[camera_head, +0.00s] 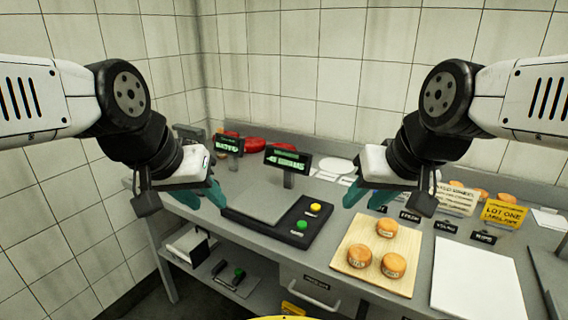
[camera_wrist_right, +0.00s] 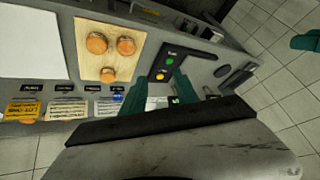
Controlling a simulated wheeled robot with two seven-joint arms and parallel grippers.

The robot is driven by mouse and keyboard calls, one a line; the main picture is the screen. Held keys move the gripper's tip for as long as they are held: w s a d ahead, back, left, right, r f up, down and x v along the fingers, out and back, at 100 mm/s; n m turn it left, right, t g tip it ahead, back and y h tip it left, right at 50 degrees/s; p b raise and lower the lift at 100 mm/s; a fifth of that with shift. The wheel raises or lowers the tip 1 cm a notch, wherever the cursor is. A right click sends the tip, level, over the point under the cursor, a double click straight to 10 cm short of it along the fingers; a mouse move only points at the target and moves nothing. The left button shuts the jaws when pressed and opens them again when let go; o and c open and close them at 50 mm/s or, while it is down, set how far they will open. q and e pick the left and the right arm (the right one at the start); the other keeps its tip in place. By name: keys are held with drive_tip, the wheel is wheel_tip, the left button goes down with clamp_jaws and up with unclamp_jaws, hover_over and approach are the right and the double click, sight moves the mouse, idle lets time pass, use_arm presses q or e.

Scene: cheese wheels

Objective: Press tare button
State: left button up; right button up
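The scale has a grey plate (camera_head: 262,200) and a dark panel (camera_head: 291,235) with a yellow button (camera_head: 316,207) and a green button (camera_head: 302,225). The right wrist view shows the green button (camera_wrist_right: 169,60) and yellow button (camera_wrist_right: 160,76) too. Their labels are too small to read, so I cannot tell which is tare. My left gripper (camera_head: 203,196) is open and empty at the plate's left. My right gripper (camera_head: 367,197) is open and empty, above and right of the buttons; its teal fingers (camera_wrist_right: 158,95) stand apart in the right wrist view. Neither touches a button.
A lit display (camera_head: 288,160) stands behind the scale, with another display (camera_head: 229,145) farther left. A wooden board (camera_head: 352,252) with three orange cheese wheels (camera_head: 387,228) lies right of the panel. A white sheet (camera_head: 478,280) and yellow sign (camera_head: 503,214) are farther right.

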idle(0.3)
clamp_jaws()
idle(1.6)
